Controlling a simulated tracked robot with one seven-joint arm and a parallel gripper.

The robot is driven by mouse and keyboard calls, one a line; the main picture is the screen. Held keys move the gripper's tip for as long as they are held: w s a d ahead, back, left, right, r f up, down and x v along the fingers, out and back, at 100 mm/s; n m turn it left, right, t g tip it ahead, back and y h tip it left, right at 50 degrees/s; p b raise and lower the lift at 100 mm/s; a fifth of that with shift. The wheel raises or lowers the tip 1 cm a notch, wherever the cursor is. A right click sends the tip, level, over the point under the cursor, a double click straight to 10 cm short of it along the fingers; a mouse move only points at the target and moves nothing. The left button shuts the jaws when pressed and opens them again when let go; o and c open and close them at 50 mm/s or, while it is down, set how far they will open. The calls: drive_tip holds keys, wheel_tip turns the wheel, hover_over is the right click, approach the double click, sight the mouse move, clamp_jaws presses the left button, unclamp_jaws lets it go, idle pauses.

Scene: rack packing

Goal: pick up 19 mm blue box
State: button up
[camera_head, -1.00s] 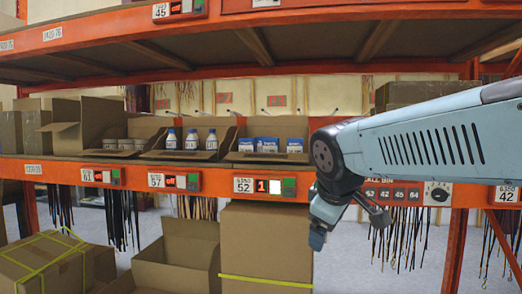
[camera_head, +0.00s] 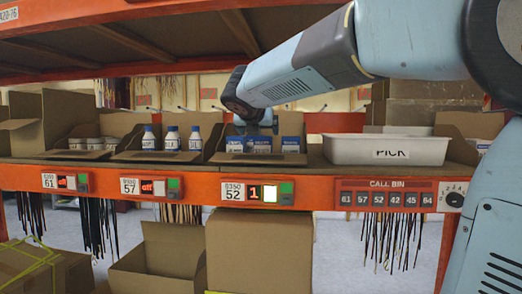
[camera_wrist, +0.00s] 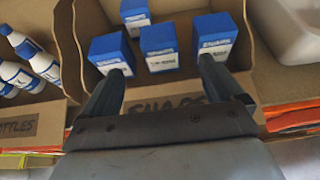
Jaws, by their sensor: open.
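Several small blue boxes with white labels stand in an open cardboard bin (camera_wrist: 180,95) on the shelf. In the wrist view there is a left box (camera_wrist: 110,52), a middle box (camera_wrist: 158,46), a right box (camera_wrist: 214,36) and a smaller one further back (camera_wrist: 135,14). In the head view, blue boxes (camera_head: 291,144) show in the bin above label 52. My gripper (camera_wrist: 158,80) is open and empty above the bin's front edge, its fingers pointing toward the boxes. In the head view my gripper's fingers are partly lost against the boxes. I cannot tell which box is the 19 mm one.
A white PICK tray (camera_head: 388,149) stands just right of the bin. To the left are a bin with white blue-capped bottles (camera_head: 171,140) and a bin with round containers (camera_head: 95,143). The upper shelf (camera_head: 170,38) hangs above the arm.

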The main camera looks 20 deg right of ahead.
sight(262, 140)
drive_tip(key=x, duration=0.6)
drive_tip(key=shift+w+a+f, duration=0.1)
drive_tip(key=shift+w+f, duration=0.15)
drive_tip(key=shift+w, duration=0.05)
drive_tip(key=shift+x, duration=3)
drive_tip(key=shift+s, duration=0.15)
drive_tip(key=c, duration=1.1)
drive_tip(key=shift+c, duration=0.2)
